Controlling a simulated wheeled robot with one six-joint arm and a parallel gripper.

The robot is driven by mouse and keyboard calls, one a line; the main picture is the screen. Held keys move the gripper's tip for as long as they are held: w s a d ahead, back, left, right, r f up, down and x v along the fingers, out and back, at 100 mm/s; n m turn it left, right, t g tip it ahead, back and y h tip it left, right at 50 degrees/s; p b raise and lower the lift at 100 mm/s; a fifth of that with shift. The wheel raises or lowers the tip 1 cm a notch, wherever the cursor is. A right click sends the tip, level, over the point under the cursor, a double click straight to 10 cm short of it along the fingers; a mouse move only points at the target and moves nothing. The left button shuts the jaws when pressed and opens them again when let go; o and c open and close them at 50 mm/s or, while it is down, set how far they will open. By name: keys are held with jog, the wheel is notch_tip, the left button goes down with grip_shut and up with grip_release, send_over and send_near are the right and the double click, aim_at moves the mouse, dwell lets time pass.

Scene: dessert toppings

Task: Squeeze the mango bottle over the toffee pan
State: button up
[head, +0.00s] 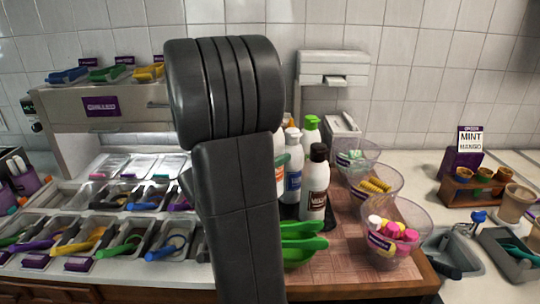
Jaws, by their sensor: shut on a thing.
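My arm's dark links fill the middle of the head view, and my gripper is not visible. Bottles stand to the right of the arm: a white one with a blue label (293,172), a brown-labelled one with a black cap (316,185), and a green-capped one (311,130). I cannot tell the mango bottle among them; a white bottle partly behind the arm shows an orange and green label edge (281,175). Metal pans with coloured-handled utensils (140,228) fill the counter at left. Their labels are unreadable, so I cannot tell which is the toffee pan.
A purple "CHILLED" sign (101,106) marks the unit at left. Clear bowls of toppings (418,215) and green scoops (301,245) stand right of the arm. A mint and mango sign (470,139) stands at far right near a wooden cup holder (468,192).

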aim_at(278, 137)
jog(key=shift+r+p, duration=2.55)
jog(key=shift+r, duration=1.05)
jog(key=shift+f, duration=0.1)
